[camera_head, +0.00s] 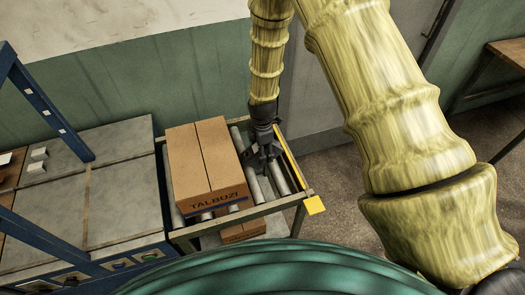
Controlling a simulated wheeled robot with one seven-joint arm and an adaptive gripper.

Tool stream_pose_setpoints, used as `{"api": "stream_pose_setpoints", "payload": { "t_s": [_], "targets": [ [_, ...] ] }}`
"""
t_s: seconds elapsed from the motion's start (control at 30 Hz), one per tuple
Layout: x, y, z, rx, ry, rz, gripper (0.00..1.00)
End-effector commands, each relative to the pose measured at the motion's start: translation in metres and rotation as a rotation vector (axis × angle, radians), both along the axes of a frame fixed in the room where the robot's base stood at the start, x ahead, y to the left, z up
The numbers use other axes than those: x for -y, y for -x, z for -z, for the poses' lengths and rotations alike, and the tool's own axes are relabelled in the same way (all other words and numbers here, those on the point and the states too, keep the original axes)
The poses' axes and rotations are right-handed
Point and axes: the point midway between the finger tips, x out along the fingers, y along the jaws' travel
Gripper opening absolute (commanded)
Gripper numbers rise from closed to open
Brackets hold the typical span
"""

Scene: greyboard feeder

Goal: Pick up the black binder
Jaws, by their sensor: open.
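I cannot make out a black binder in the head view. My gripper (265,163) is dark and points down over the metal rollers, just right of a cardboard box. It is open, and I see nothing held between its fingers. The fingers are small and dark here, so what lies directly beneath them is hidden.
Another carton (243,229) shows lower down. A yellow rail (291,168) runs along the conveyor's right side. A grey-topped bench (120,205) with a blue frame stands left. Open floor lies right.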

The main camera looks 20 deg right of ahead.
Motion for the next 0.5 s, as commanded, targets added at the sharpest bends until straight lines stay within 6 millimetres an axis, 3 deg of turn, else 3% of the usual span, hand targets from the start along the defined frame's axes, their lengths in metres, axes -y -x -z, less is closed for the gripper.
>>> {"api": "stream_pose_setpoints", "payload": {
  "t_s": [0.3, 0.5],
  "targets": [
    [0.0002, 0.0001, 0.0028, 0.0, 0.0, 0.001, 0.66],
    [0.0002, 0.0001, 0.0027, 0.0, 0.0, 0.001, 0.31]
  ]
}}
